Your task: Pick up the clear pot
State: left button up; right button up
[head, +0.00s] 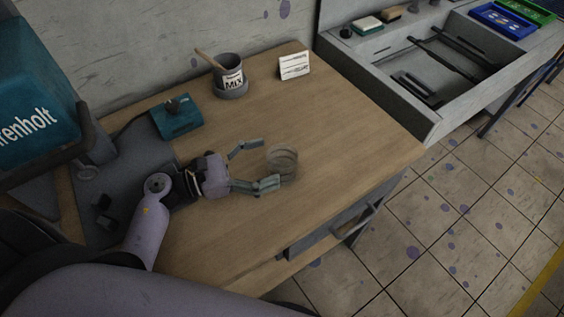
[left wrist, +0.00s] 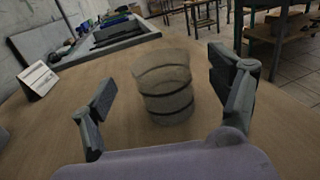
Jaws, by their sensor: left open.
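The clear pot (head: 282,158) is a see-through cup with dark bands, standing upright on the wooden table (head: 330,130). My left gripper (head: 262,164) is open, low over the table, with its fingers pointing at the pot. In the left wrist view the pot (left wrist: 166,88) stands ahead of and between the two spread fingers of my left gripper (left wrist: 165,90), nearer the right finger. I see no finger closed on it. My right gripper is not in view.
A grey MIX pot (head: 230,80) with a stick and a white card (head: 294,65) stand at the table's back. A teal box (head: 176,117) is behind my left arm. A grey sink unit (head: 400,75) adjoins at the right. The table right of the clear pot is bare.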

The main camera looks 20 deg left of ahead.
aim_at(295, 153)
pick_arm(q)
jog(key=p+x, duration=0.1)
jog(key=x, duration=0.3)
jog(key=shift+w+d, duration=0.1)
jog(key=shift+w, duration=0.05)
jog(key=shift+c, duration=0.3)
jog(key=c, duration=1)
jog(key=shift+r, duration=0.1)
jog(key=shift+c, duration=0.2)
